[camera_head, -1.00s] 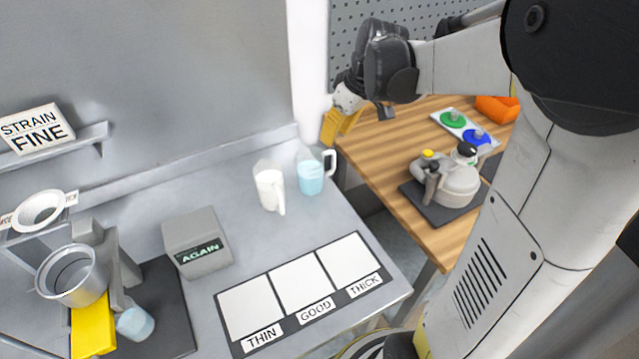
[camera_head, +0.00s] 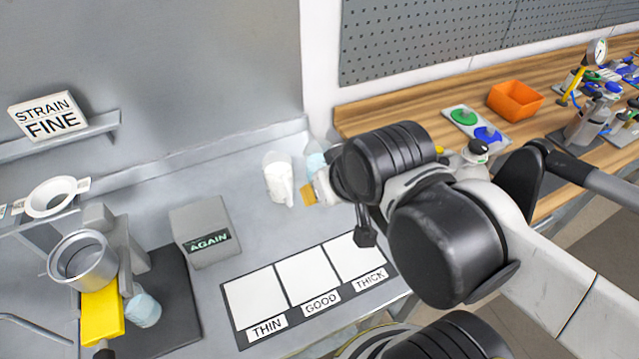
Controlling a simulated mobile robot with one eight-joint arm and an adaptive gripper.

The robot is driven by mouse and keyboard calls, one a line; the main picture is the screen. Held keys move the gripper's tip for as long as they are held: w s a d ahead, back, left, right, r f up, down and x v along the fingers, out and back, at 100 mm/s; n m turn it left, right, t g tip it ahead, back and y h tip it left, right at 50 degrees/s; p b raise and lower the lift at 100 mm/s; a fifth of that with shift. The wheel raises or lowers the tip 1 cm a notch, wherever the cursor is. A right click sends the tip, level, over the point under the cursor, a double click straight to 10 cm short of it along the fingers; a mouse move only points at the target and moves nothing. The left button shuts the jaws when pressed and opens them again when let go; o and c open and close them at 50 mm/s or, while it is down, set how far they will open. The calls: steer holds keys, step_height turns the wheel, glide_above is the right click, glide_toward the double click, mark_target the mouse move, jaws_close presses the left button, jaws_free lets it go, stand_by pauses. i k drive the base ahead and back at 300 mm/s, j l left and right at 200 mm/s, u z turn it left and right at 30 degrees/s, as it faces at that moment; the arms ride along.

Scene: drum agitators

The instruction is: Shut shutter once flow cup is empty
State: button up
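The metal flow cup (camera_head: 82,262) stands upright in its stand at the left. Its inside looks grey, and I cannot tell whether liquid is in it. A yellow part (camera_head: 102,314), possibly the shutter, sits just below the cup; its setting is unclear. A small vessel with pale blue contents (camera_head: 143,309) stands beside it on a dark mat.
A grey AGAIN box (camera_head: 206,232) stands between the cup stand and my gripper. A strainer (camera_head: 50,197) is behind the cup, below a STRAIN FINE sign (camera_head: 47,117). A THIN/GOOD/THICK board (camera_head: 254,307) lies at the front. An orange bin (camera_head: 515,100) is far right.

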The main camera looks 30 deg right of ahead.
mark_target(102, 321)
steer(key=u, duration=1.9)
